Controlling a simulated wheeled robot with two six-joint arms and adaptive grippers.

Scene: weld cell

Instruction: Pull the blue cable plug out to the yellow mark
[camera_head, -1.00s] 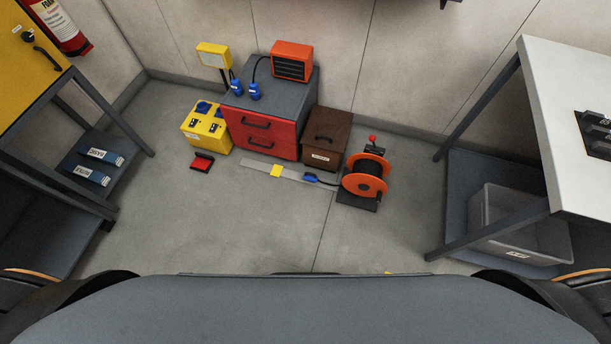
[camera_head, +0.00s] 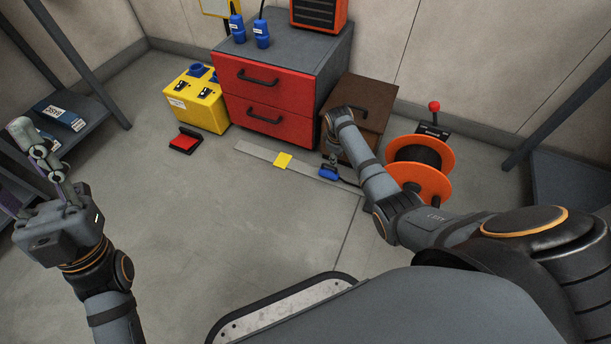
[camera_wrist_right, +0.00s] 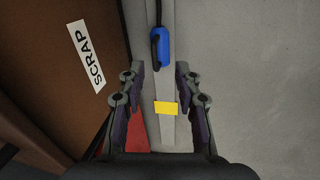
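The blue cable plug (camera_head: 328,173) lies on a grey floor strip (camera_head: 256,152), with its dark cable on the side toward the orange cable reel (camera_head: 446,158). The yellow mark (camera_head: 283,160) is on the strip, to the left of the plug. In the right wrist view the plug (camera_wrist_right: 161,45) lies ahead of the fingertips and the yellow mark (camera_wrist_right: 166,108) shows between the fingers. My right gripper (camera_wrist_right: 160,72) is open and empty above the strip. My left gripper (camera_head: 30,138) is raised at the left, seen side-on, away from the plug; its opening is unclear.
A brown scrap box (camera_head: 372,96) stands close beside the strip, near my right gripper. A red drawer cabinet (camera_head: 262,95), a yellow power box (camera_head: 196,102) and a red-and-black item (camera_head: 185,141) are farther left. The floor in front is clear.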

